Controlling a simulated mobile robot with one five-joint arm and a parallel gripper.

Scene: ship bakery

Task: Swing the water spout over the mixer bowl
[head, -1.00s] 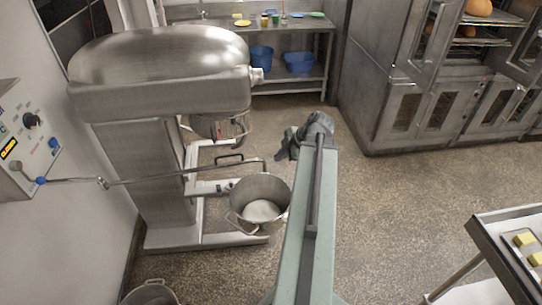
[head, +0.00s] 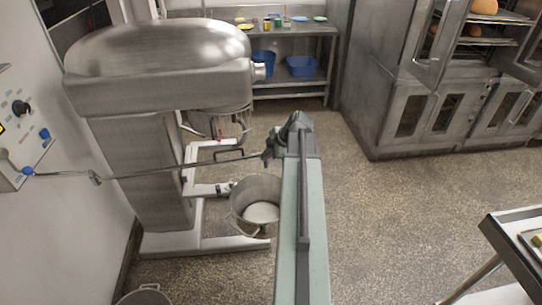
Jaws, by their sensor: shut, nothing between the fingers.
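The water spout (head: 140,172) is a long thin metal pipe running from a wall panel at the left, across the front of the mixer (head: 140,160), with a small raised handle near its free end. In the picture that end lies just above the far rim of the mixer bowl (head: 243,222). The bowl is a steel pot with something white inside, partly hidden by my arm. My gripper (head: 267,157) is shut and empty, right beside the spout's free end. I cannot tell whether they touch.
The wall panel (head: 22,125) has knobs and a blue joint. A steel table (head: 320,85) with blue tubs stands at the back. Ovens (head: 430,110) stand at the right, a tray rack (head: 505,240) at the front right. The floor between is clear.

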